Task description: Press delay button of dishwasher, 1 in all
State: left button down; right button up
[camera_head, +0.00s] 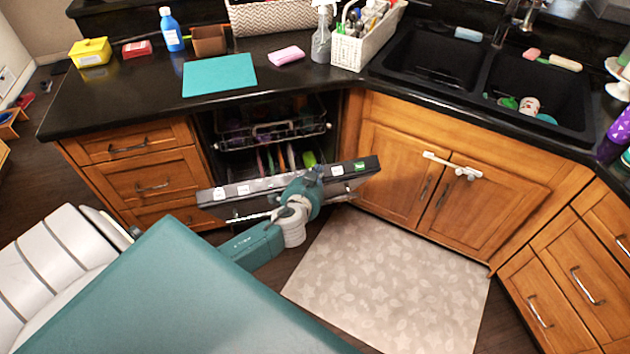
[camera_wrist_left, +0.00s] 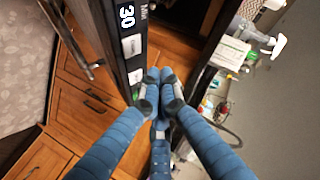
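The dishwasher (camera_head: 260,187) stands open below the counter. Its door is tilted down, and a dark control strip along the door's top edge carries small white buttons (camera_head: 243,189) and a green display (camera_head: 360,166). My left gripper (camera_head: 318,173) is at the strip, right of its middle. In the left wrist view, its blue fingers (camera_wrist_left: 159,78) are drawn together with nothing between them. My right gripper is not in view.
Dish racks (camera_head: 270,135) show inside the dishwasher. Wooden cabinets (camera_head: 400,175) stand to its right, with a patterned mat (camera_head: 390,280) on the floor before them. The counter above holds a teal board (camera_head: 219,75), a white basket (camera_head: 365,40) and a double sink (camera_head: 435,60).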

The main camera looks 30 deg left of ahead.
pick_arm(q)
jog(key=shift+w+a+f+b, duration=0.15)
jog(key=shift+a+f+b, duration=0.05)
jog(key=shift+f+b, duration=0.2)
jog(key=shift+w+a+f+b, duration=0.15)
jog(key=shift+f+b, duration=0.15)
jog(key=shift+f, duration=0.25)
jog(key=shift+w+a+f+b, duration=0.15)
jog(key=shift+a+f+b, duration=0.05)
jog(key=shift+f+b, duration=0.2)
jog(key=shift+f, duration=0.15)
dwell(0.3)
jog(key=shift+w+a+f+b, duration=0.15)
jog(key=shift+f+b, duration=0.1)
jog(key=shift+b, duration=0.1)
jog(key=shift+w+a+f+b, duration=0.1)
jog(key=shift+f+b, duration=0.2)
jog(key=shift+b, duration=0.05)
dwell(0.5)
jog(key=shift+r, duration=0.1)
dwell(0.3)
jog(key=shift+s+d+r+p, duration=0.2)
jog(key=shift+s+r+p, duration=0.05)
jog(key=shift+r+p, duration=0.35)
